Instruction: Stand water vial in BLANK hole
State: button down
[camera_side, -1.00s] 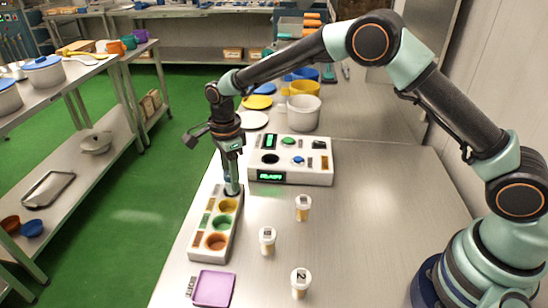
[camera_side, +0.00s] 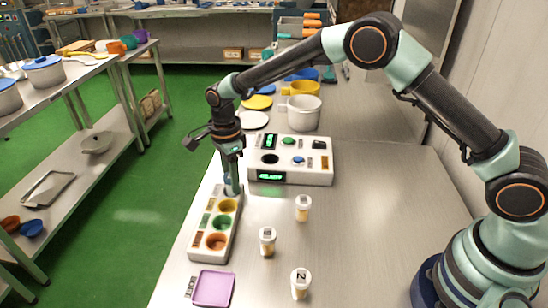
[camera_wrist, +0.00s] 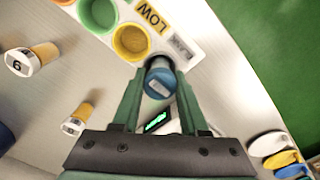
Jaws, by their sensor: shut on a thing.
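The water vial has a blue cap (camera_wrist: 159,82) with a small pale label, seen between my fingers in the wrist view. My gripper (camera_side: 231,186) is shut on it, over the far end of the white rack (camera_side: 207,254). In the wrist view my gripper (camera_wrist: 160,92) has one finger on each side of the cap. The grey label (camera_wrist: 182,46) by the BLANK position sits at the rack's end, beside the LOW label (camera_wrist: 150,16).
The rack's yellow (camera_side: 228,205), green (camera_side: 222,222) and orange (camera_side: 216,241) wells show. Three white-capped vials (camera_side: 303,208) (camera_side: 267,241) (camera_side: 300,284) stand to the right. A white instrument (camera_side: 290,160) is close behind my gripper. A purple tray (camera_side: 212,288) lies in front.

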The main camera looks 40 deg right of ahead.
grip_release()
dwell(0.4)
jog(key=shift+r, duration=0.1)
jog(key=shift+r, duration=3.4)
